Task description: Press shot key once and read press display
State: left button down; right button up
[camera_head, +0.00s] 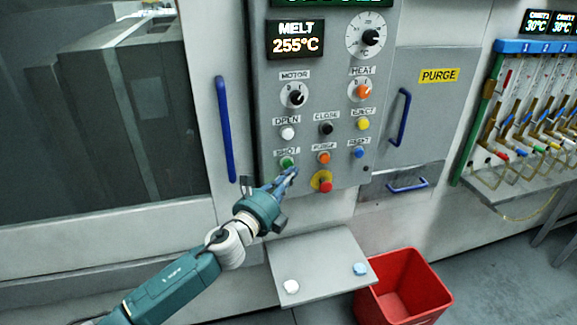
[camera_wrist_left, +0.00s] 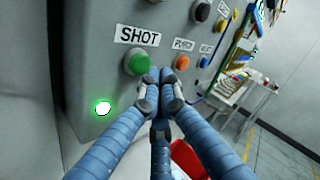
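The green SHOT key (camera_head: 287,162) is on the lower left of the control panel (camera_head: 335,105). It also shows in the left wrist view (camera_wrist_left: 136,63), under its SHOT label. My left gripper (camera_head: 290,174) has its blue fingers drawn together, holding nothing. Its tips are just below and right of the SHOT key; I cannot tell whether they touch the panel. A display with green characters (camera_head: 330,2) is cut off by the top edge, so its text is unreadable. The display below it (camera_head: 295,39) reads MELT 255°C. My right gripper is not in view.
An orange PURGE button (camera_head: 323,157) and a red stop button (camera_head: 326,184) are close to the fingers. A lit green lamp (camera_wrist_left: 102,108) shows on the panel. A grey shelf (camera_head: 322,262) and red bin (camera_head: 400,290) are below.

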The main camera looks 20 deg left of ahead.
pick_arm(q)
jog(key=shift+w+a, duration=0.2)
jog(key=shift+w, duration=0.1)
jog(key=shift+w+a, duration=0.25)
jog(key=shift+w, duration=0.05)
dwell(0.9)
jog(key=shift+s+d, duration=0.5)
jog(key=shift+s, duration=0.2)
jog(key=s+d, duration=0.1)
jog(key=s, duration=0.1)
jog(key=s+d+p, duration=0.1)
jog(key=s, duration=0.1)
jog(key=shift+d, duration=0.4)
dwell(0.7)
